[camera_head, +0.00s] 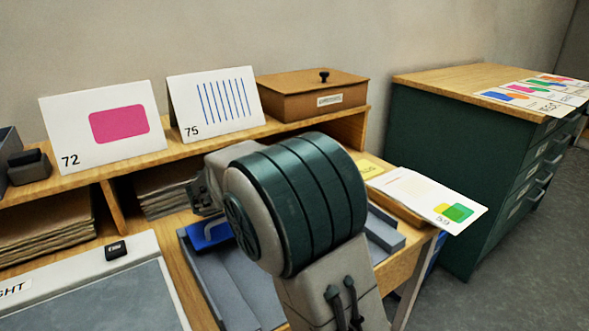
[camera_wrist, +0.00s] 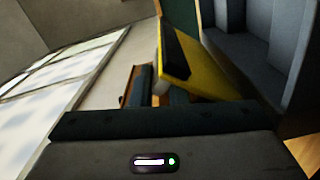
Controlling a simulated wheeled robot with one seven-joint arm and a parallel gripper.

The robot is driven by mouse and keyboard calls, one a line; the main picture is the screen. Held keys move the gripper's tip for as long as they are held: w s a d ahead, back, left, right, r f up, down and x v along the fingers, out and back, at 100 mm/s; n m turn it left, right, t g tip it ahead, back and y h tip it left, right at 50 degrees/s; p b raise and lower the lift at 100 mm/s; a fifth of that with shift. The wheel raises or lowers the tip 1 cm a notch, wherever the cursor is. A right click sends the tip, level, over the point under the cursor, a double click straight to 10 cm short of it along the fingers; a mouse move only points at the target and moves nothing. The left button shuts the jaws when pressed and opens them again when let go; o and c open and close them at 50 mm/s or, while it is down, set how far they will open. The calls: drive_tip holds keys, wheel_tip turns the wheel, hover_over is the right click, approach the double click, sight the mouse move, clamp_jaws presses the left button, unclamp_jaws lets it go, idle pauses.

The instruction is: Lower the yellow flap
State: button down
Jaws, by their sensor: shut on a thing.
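In the wrist view the yellow flap (camera_wrist: 205,78) is a tilted yellow panel with a black strip along one side. It stands just beyond my gripper (camera_wrist: 160,88), whose jaws are closed at its near edge. The contact itself is small and dark. In the head view my wrist covers the middle of the table and hides the fingertips. A small yellow surface (camera_head: 369,167) shows right of my wrist; I cannot tell whether it is part of the flap.
A grey tray (camera_head: 236,290) with a blue piece (camera_head: 208,236) lies under my arm. Cards 72 (camera_head: 75,125) and 75 (camera_head: 190,115) and a brown box (camera_head: 310,97) stand on the shelf. A green cabinet (camera_head: 445,165) stands beyond.

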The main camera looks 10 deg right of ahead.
drive_tip(key=shift+d+r, duration=0.1)
drive_tip(key=shift+r, duration=0.15)
drive_tip(key=c, duration=1.7)
unclamp_jaws()
drive_tip(key=shift+o, duration=0.9)
drive_tip(key=shift+s+r, duration=0.1)
drive_tip(key=shift+s, duration=0.15)
drive_tip(key=shift+w+f, duration=0.1)
drive_tip(key=shift+f, duration=0.1)
drive_tip(key=shift+a, duration=0.3)
drive_tip(key=p+v, duration=0.2)
drive_tip(key=v, duration=1.1)
drive_tip(key=shift+a, duration=0.2)
drive_tip(key=shift+r, duration=0.1)
